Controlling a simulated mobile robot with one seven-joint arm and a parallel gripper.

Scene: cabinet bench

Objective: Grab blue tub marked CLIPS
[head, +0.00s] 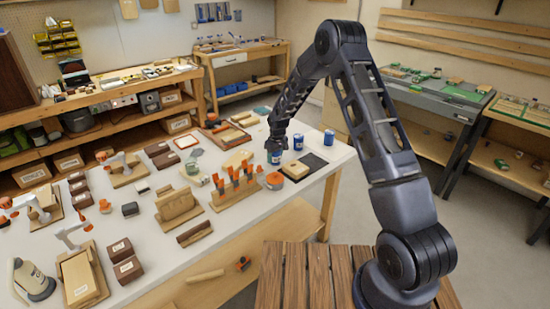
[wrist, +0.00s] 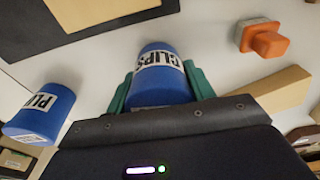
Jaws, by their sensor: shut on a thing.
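The blue tub marked CLIPS (wrist: 160,75) has a white label with black letters and sits between the green fingers of my gripper (wrist: 161,88) in the wrist view. The fingers touch it on both sides, and my gripper is shut on it. In the head view my gripper (head: 275,147) is at the far right part of the white table, with the blue tub (head: 274,158) below it. I cannot tell whether the tub touches the table. Its lower part is hidden in the wrist view.
A second blue tub with a label starting "PLU" (wrist: 40,113) stands close by at left. In the head view, blue tubs (head: 298,142) and (head: 328,138) stand right of my gripper. A dark mat (wrist: 30,30) and an orange block (wrist: 268,43) lie near. Orange-handled tools (head: 235,180) stand in front.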

